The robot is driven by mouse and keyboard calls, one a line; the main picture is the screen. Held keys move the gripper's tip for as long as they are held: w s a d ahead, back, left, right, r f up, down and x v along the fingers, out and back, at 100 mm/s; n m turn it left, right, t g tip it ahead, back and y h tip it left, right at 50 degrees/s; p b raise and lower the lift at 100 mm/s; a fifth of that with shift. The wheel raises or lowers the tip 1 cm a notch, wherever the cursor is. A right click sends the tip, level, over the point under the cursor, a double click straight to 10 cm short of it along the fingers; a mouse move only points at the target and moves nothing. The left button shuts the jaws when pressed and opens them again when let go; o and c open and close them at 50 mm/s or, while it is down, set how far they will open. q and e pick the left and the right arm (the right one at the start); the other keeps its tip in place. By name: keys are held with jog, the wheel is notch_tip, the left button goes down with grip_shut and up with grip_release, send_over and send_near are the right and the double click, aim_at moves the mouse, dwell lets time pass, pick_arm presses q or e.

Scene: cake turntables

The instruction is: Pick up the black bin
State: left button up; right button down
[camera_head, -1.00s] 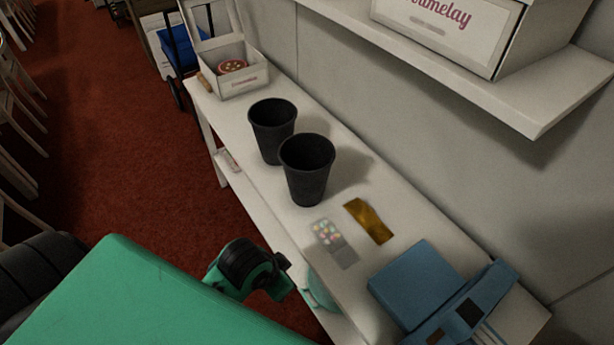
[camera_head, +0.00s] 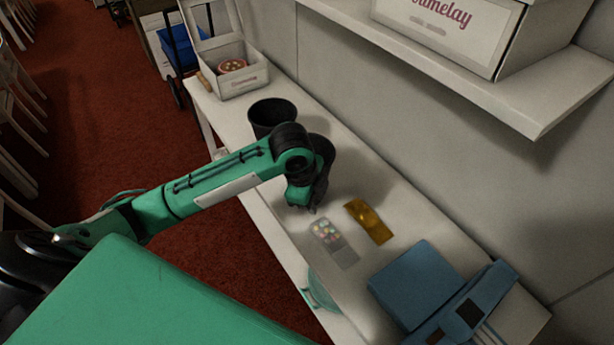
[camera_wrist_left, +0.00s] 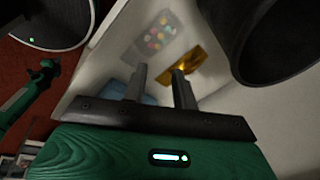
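Two black bins stand upright on the long white table (camera_head: 235,125). The far bin (camera_head: 272,115) shows its rim and upper side. The near bin (camera_head: 328,160) is mostly hidden behind my left wrist; only a dark strip of its right side shows. My left gripper (camera_head: 312,209) hangs over the table at the near bin's front side. In the left wrist view its two fingers (camera_wrist_left: 161,80) are apart with nothing between them. A black bin (camera_wrist_left: 280,45) fills that view's upper right, beside the fingers; I cannot tell whether they touch it. My right gripper is not in view.
A remote-like object (camera_head: 333,243) and a gold packet (camera_head: 369,221) lie in front of the bins. A blue device (camera_head: 418,284) sits at the table's near end. An open white box (camera_head: 236,80) stands at the far end. A shelf (camera_head: 470,80) overhangs the right side.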

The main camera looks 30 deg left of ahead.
pick_arm(q)
jog(key=w+a+r+m+y, duration=0.2)
jog(key=w+a+r, duration=0.3)
jog(key=a+r, duration=0.35)
jog(key=shift+g, duration=0.5)
jog(key=f+p, duration=0.1)
jog(key=f, duration=0.3)
jog(key=w+f+p, duration=0.1)
jog(key=f, duration=0.3)
jog(key=w+f+p, duration=0.1)
jog(key=f, duration=0.3)
jog(key=shift+w+a+f, duration=0.1)
jog(key=shift+a, duration=0.25)
jog(key=shift+f, duration=0.55)
grip_shut()
